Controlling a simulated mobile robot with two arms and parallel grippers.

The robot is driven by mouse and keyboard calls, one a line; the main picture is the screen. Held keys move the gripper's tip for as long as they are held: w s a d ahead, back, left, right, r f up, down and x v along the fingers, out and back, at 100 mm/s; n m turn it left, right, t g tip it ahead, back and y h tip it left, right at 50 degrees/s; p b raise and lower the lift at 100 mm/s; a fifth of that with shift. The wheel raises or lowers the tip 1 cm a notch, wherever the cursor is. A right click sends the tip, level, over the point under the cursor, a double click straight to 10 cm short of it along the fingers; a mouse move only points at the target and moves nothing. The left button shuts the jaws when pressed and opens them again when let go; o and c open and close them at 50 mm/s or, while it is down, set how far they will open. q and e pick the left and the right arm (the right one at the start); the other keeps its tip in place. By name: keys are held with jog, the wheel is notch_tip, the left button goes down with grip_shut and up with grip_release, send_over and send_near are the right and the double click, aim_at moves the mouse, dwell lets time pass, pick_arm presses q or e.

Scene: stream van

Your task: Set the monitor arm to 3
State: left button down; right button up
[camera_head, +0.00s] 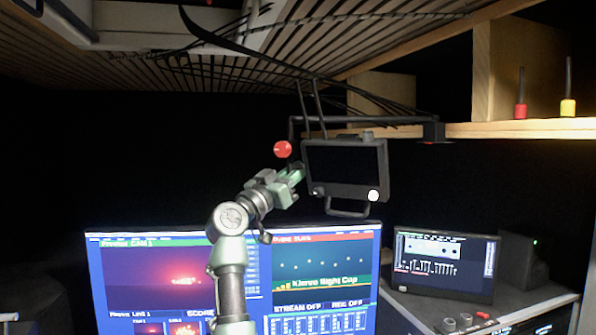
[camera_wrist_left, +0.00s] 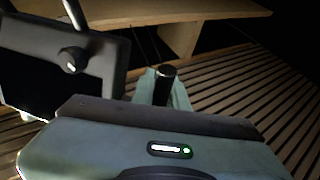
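A small dark monitor (camera_head: 345,168) hangs at centre from a black monitor arm (camera_head: 365,120) that reaches left from below the shelf. A red ball knob (camera_head: 282,149) is at the left of the monitor. No number or scale is readable. My left gripper (camera_head: 296,173) is just below the red knob and close to the monitor's left edge. In the left wrist view, a dark cylinder (camera_wrist_left: 165,84) shows between the green finger parts; whether it is gripped is unclear. The monitor's corner (camera_wrist_left: 75,55) shows at left there. My right gripper is not in view.
A large screen (camera_head: 325,262) stands below, with a smaller screen (camera_head: 444,264) at right. A wooden shelf (camera_head: 520,128) holds a red (camera_head: 521,107) and a yellow (camera_head: 567,107) object. Cables (camera_head: 250,55) hang under the slatted ceiling. The left side is dark.

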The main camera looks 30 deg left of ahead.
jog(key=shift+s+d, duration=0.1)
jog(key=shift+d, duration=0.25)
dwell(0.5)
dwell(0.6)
